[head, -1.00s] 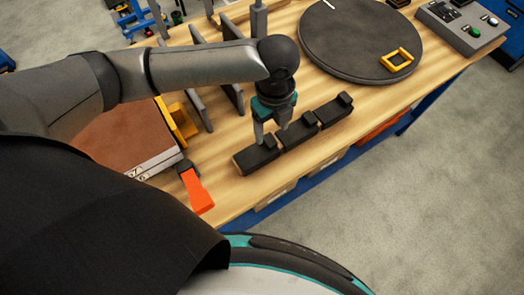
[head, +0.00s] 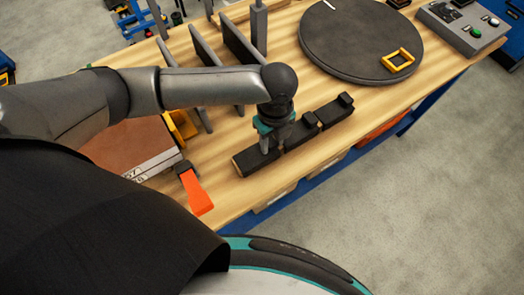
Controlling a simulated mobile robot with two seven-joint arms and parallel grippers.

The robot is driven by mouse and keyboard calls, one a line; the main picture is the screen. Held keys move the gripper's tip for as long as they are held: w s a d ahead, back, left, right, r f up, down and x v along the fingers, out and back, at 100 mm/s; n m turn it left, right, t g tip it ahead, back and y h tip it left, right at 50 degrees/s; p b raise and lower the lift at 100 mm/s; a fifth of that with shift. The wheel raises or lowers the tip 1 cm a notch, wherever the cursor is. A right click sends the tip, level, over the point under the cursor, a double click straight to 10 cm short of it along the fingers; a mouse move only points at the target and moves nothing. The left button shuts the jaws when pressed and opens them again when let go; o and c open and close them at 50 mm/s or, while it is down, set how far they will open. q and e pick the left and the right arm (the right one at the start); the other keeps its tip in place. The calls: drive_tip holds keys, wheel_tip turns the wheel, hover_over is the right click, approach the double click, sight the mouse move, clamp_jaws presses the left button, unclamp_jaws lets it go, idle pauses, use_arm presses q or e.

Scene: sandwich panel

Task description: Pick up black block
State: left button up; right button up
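Three black blocks lie end to end in a slanting row on the wooden table: a near-left block (head: 248,162), a middle block (head: 301,134) and a far-right block (head: 334,113). The middle and far-right blocks each show a small raised knob. My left gripper (head: 276,142) points down over the right end of the near-left block, low and close to it. Its fingers are apart, and the knob end of that block is mostly hidden by them. I cannot tell whether they touch it. My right gripper is out of view.
A round dark turntable (head: 340,45) with a yellow square frame (head: 400,60) stands behind the row. An orange-handled clamp (head: 196,193) and a brown panel (head: 122,146) lie left. Upright grey plates (head: 240,42) stand at back left. A control box (head: 465,28) is far right.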

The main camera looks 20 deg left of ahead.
use_arm(q)
clamp_jaws()
drive_tip(key=shift+r, duration=0.1)
idle(0.3)
